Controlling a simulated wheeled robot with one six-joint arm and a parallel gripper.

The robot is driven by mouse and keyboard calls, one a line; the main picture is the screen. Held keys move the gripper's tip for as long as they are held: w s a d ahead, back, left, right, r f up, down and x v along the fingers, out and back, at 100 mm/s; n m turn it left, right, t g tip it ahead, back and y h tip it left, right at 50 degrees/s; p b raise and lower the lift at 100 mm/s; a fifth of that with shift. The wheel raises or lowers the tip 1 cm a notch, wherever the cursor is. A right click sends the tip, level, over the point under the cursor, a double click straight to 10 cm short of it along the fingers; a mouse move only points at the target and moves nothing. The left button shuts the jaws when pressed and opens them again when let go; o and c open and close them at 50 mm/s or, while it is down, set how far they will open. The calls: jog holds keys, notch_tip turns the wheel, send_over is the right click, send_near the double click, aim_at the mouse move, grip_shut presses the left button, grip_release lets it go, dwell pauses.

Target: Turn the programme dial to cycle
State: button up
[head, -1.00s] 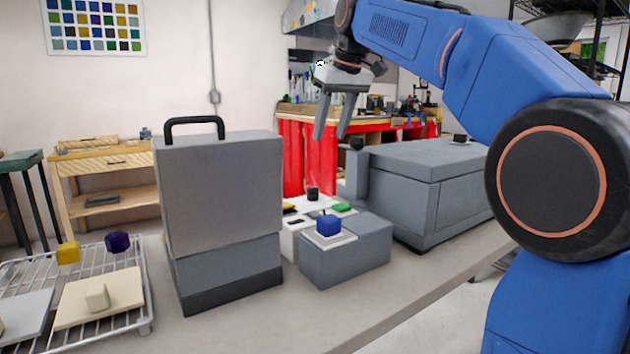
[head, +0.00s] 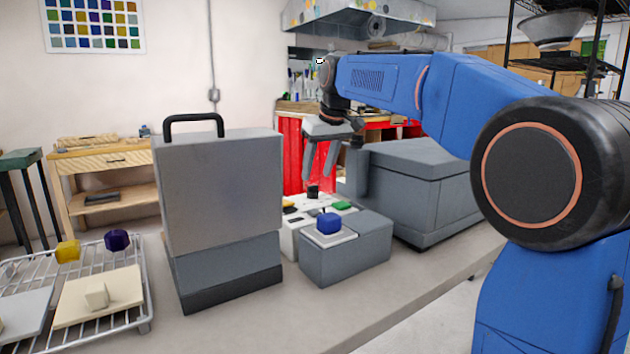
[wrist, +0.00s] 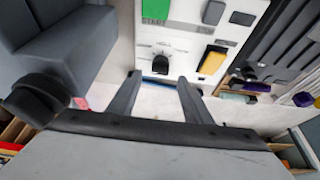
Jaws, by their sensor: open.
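The programme dial is a small black knob (wrist: 160,65) on a white control panel (wrist: 185,42), with faint marks around it, too small to read. In the head view the black knob (head: 312,191) stands at the back of the panel, behind the blue block. My gripper (head: 317,177) is open and empty, pointing down just above the knob. In the wrist view my gripper's fingers (wrist: 159,81) lie to either side of the knob's line, apart from it. Which way the knob points is unclear.
The panel also bears a green START button (wrist: 165,13) and a yellow button (wrist: 212,61). A tall grey case with a handle (head: 220,190) stands left. A blue block (head: 328,223) sits on a grey box in front. A large grey chest (head: 415,195) stands right.

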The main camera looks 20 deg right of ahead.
aim_at(313, 186)
jog(key=shift+x, duration=2)
jog(key=c, duration=1.1)
jog(key=shift+o, duration=0.2)
